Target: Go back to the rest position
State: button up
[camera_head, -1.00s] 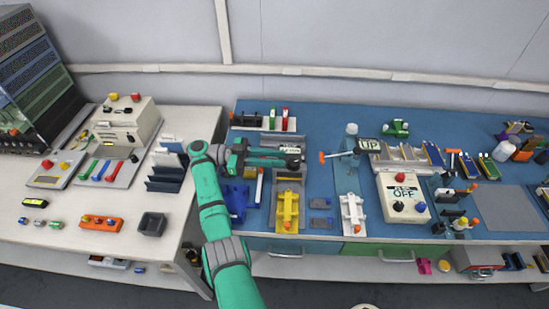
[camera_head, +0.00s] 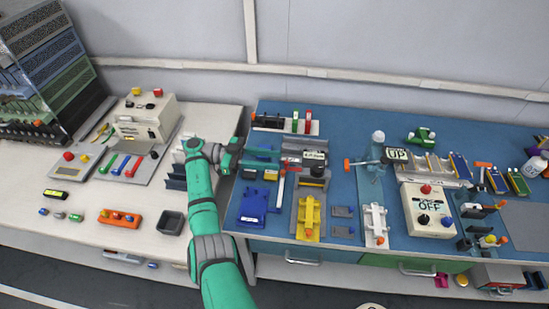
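Dark upright plates (camera_head: 174,178) stand on the white table close left of my arm. An orange button box (camera_head: 120,218) and a dark open bin (camera_head: 172,223) are also there. A white box marked OFF (camera_head: 427,212) sits farther right. A stacked rack (camera_head: 45,75) stands far left.

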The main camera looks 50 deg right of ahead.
jog(key=shift+w+a, duration=0.4)
jog(key=shift+w, duration=0.15)
jog(key=shift+w+a, duration=0.1)
jog(key=shift+w, duration=0.05)
